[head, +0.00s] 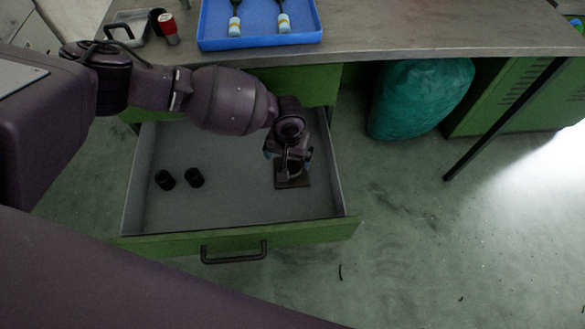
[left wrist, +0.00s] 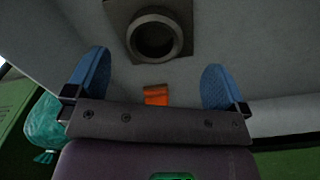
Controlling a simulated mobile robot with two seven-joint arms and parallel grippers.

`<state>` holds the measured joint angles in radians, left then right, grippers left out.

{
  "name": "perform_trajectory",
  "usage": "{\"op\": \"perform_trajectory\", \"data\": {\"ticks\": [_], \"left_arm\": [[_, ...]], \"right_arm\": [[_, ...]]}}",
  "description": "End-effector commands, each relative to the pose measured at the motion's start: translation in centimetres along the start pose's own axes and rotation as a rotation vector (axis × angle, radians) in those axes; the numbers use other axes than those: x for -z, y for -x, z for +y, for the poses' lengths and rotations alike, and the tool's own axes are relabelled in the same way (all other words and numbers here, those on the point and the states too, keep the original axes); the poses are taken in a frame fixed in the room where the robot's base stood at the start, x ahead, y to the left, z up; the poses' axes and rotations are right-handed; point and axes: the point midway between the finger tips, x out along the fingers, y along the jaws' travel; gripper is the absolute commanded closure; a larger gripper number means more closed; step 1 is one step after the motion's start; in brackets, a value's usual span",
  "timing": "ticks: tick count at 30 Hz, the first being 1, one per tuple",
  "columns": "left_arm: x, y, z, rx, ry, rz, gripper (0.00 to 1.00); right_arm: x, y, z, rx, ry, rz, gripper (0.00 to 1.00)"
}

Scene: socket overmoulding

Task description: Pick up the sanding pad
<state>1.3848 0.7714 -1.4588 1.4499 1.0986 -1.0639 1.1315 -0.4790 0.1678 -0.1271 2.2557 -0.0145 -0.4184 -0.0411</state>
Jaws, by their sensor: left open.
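In the left wrist view the fingers (left wrist: 157,86) are spread wide. Past the fingertips, a square plate with a round, hollow dark ring (left wrist: 153,36) lies on the grey drawer floor. A small orange piece (left wrist: 157,95) shows between the fingers. My right gripper is not in view.
The green drawer (head: 180,243) is pulled out, with two black cylinders (head: 179,179) at its left. Its walls surround my gripper. A teal bag (head: 420,97) stands right.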

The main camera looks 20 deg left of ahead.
Motion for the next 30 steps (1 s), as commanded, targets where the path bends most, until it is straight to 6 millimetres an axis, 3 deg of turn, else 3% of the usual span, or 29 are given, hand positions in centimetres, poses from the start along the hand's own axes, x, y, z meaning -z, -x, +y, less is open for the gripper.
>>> {"op": "perform_trajectory", "data": {"ticks": [4,13,25,30], "left_arm": [[-0.1,-1.4,0.1,-0.001,0.0,-0.003,0.0],[-0.5,-5.5,0.6,0.0,-0.001,-0.009,0.0],[-0.2,-6.0,0.6,-0.001,0.0,0.002,0.0],[-0.2,-6.0,0.6,-0.001,0.0,0.001,0.26]], "right_arm": [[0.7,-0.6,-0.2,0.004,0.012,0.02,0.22],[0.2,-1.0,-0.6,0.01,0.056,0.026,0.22],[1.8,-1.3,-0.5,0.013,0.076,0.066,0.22],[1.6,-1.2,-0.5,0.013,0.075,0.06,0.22]]}}
